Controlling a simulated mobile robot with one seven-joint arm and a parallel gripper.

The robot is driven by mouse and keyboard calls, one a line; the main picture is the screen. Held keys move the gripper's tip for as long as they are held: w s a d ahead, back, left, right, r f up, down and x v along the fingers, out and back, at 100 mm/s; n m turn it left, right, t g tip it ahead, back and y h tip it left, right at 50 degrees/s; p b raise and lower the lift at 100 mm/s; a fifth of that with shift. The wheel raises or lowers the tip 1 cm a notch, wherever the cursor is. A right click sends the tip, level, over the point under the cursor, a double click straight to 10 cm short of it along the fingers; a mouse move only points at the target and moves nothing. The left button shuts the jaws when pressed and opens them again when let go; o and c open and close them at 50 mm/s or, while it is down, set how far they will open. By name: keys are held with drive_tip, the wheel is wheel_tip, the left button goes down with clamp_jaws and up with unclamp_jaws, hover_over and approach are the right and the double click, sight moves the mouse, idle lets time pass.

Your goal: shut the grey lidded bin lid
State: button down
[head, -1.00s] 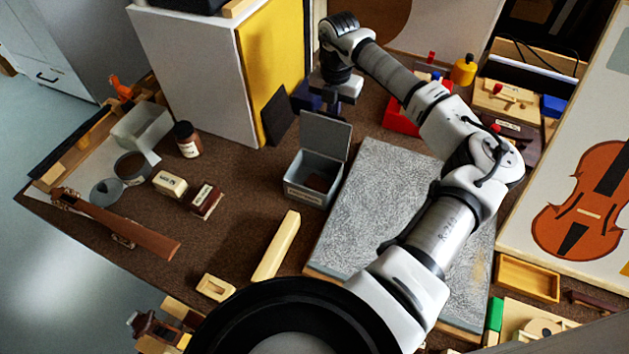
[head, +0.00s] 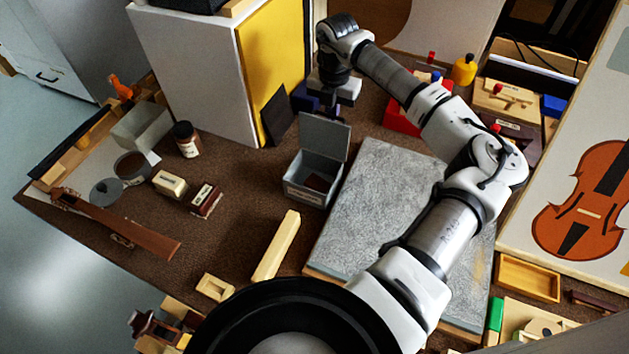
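The grey lidded bin (head: 309,192) stands on the brown bench left of the grey slab. Its lid (head: 325,136) is open and stands roughly upright at the bin's back edge. Something dark brown shows inside the bin. My gripper (head: 331,108) is behind the raised lid, at the end of my arm, which reaches over from the lower right. It points down and looks apart from the lid. Its fingers are small and partly hidden against dark things behind, so I cannot tell whether they are open or shut.
A grey textured slab (head: 375,215) lies right of the bin, under my arm. A dark panel (head: 277,117) leans by the yellow board (head: 268,60) behind left. A pale wooden bar (head: 277,246) lies in front.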

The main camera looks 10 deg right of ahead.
sight(320, 134)
drive_tip(key=shift+s+a+b, duration=0.2)
drive_tip(key=shift+s+a, duration=0.5)
drive_tip(key=shift+s, duration=0.3)
drive_tip(key=shift+s+a+b, duration=0.15)
drive_tip(key=shift+s+a, duration=0.5)
drive_tip(key=shift+s, duration=0.4)
drive_tip(key=shift+s+a+b, duration=0.2)
drive_tip(key=shift+s+a, duration=0.5)
drive_tip(key=shift+s, duration=0.3)
wheel_tip(320, 134, up, 10)
drive_tip(key=w+p, duration=0.1)
drive_tip(key=p, duration=0.3)
drive_tip(key=shift+d, duration=0.35)
